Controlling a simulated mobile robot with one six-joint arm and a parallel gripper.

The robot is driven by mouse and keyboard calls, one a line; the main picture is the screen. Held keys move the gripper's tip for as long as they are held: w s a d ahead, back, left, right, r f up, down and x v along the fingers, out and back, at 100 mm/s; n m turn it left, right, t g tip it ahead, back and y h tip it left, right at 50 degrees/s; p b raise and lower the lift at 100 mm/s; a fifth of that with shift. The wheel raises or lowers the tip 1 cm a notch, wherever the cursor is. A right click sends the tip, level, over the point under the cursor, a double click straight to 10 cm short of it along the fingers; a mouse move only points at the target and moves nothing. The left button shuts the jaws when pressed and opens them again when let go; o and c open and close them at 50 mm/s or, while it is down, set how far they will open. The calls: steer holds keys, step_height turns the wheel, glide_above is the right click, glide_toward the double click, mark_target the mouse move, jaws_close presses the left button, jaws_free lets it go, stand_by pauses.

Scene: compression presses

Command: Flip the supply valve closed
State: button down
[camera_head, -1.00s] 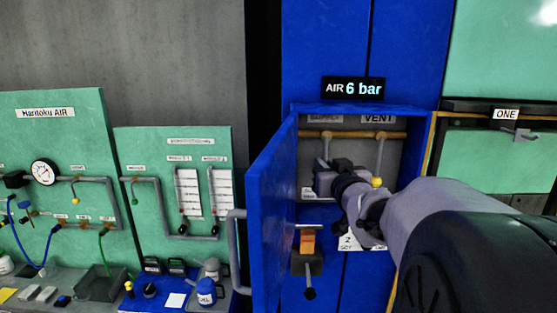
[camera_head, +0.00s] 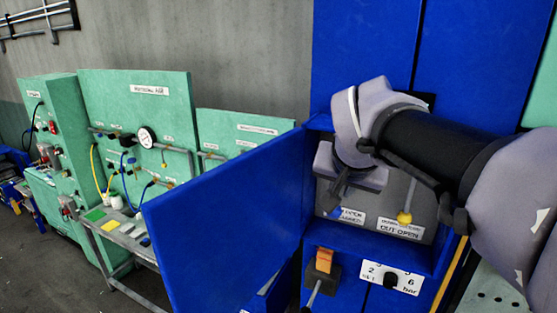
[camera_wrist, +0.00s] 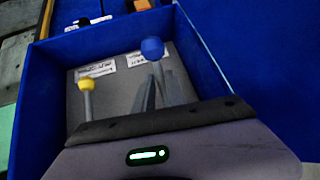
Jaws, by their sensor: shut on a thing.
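The supply valve's lever is a grey stem with a blue ball knob (camera_wrist: 152,48), on the right in the wrist view. Its knob also shows small in the head view (camera_head: 336,212), hanging down below my gripper (camera_head: 338,192). In the wrist view my gripper (camera_wrist: 158,95) has its two grey fingers closed on the stem, with the knob beyond the tips. The valve body and most of the stem are hidden by my arm and gripper. A second lever with a yellow knob (camera_head: 404,217), also in the wrist view (camera_wrist: 85,84), hangs beside it, apart from my fingers.
The levers are inside a blue cabinet with its door (camera_head: 225,220) swung open to the left. White labels (camera_head: 401,229) are behind the levers. Below are an orange-topped switch (camera_head: 323,262) and a numbered dial plate (camera_head: 391,278). Green air panels (camera_head: 140,110) stand farther left.

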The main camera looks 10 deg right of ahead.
steer(key=shift+w+a+r+g+p, duration=0.1)
steer(key=shift+a+r+g+p, duration=0.2)
steer(key=shift+r+p, duration=0.15)
steer(key=shift+s+d+g+p, duration=0.1)
steer(key=shift+s+g+p, duration=0.2)
steer(key=shift+g+p, duration=0.15)
steer(key=shift+s+y, duration=0.1)
steer(key=shift+y, duration=0.2)
steer(key=shift+a+f+g+p, duration=0.1)
steer(key=shift+a+g+p, duration=0.15)
steer(key=shift+p, duration=0.15)
stand_by(0.5)
stand_by(0.4)
steer(key=c, duration=1.5)
jaws_free()
steer(key=shift+s, duration=0.1)
steer(key=shift+s+a, duration=0.1)
